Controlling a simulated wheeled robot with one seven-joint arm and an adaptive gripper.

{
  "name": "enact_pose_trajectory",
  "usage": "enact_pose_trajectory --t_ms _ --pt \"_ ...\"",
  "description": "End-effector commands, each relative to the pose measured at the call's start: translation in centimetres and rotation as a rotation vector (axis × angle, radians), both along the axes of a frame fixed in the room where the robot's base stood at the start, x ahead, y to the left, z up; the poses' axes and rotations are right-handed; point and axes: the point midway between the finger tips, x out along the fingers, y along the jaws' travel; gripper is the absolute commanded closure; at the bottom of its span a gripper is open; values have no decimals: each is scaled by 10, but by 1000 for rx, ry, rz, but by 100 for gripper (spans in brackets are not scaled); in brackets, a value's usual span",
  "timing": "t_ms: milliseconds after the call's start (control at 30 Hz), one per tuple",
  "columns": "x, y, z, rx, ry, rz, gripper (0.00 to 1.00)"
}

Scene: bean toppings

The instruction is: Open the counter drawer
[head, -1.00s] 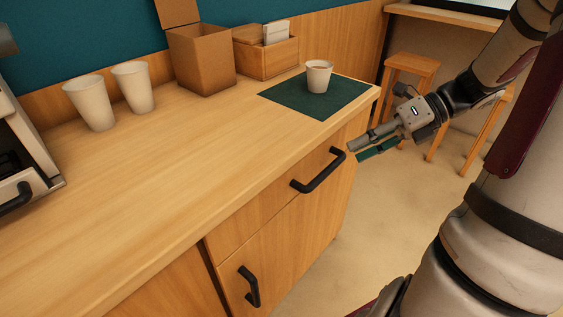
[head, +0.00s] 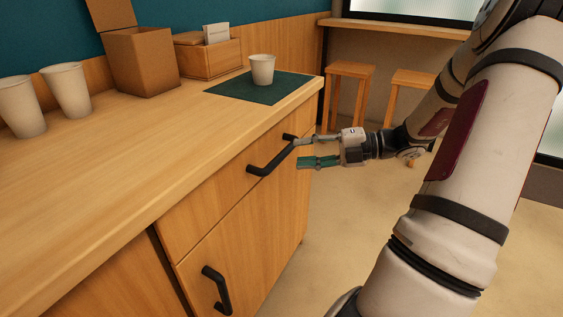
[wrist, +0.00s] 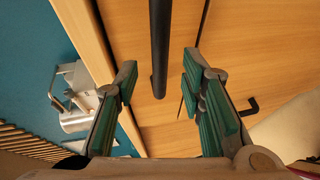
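The counter drawer (head: 205,213) is shut, its front flush under the countertop. Its black bar handle (head: 268,163) sticks out from the front. My gripper (head: 303,152) is open and empty, with green pads, just to the right of the handle's far end. In the wrist view the handle (wrist: 159,45) runs upright in the picture between my two open fingers (wrist: 158,85), with clear space on both sides. I cannot tell whether the fingertips reach around the bar.
A cabinet door with its own black handle (head: 217,290) lies below the drawer. On the counter (head: 120,165) stand a cup (head: 262,69) on a dark green mat (head: 235,90), white cups (head: 67,90), a cardboard box (head: 142,62) and a wooden caddy (head: 210,58). Open floor lies right of the counter.

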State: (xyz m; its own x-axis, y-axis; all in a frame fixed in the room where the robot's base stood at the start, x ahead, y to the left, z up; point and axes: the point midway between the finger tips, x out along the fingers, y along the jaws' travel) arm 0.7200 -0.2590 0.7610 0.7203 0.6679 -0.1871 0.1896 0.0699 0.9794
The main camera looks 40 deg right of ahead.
Motion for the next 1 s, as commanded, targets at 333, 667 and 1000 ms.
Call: enact_pose_trajectory --t_ms 333,667,1000 --pt "37 35 -11 -1 0 2 64" --pt "44 41 -11 0 1 1 64" --pt "43 41 -11 0 1 1 100"
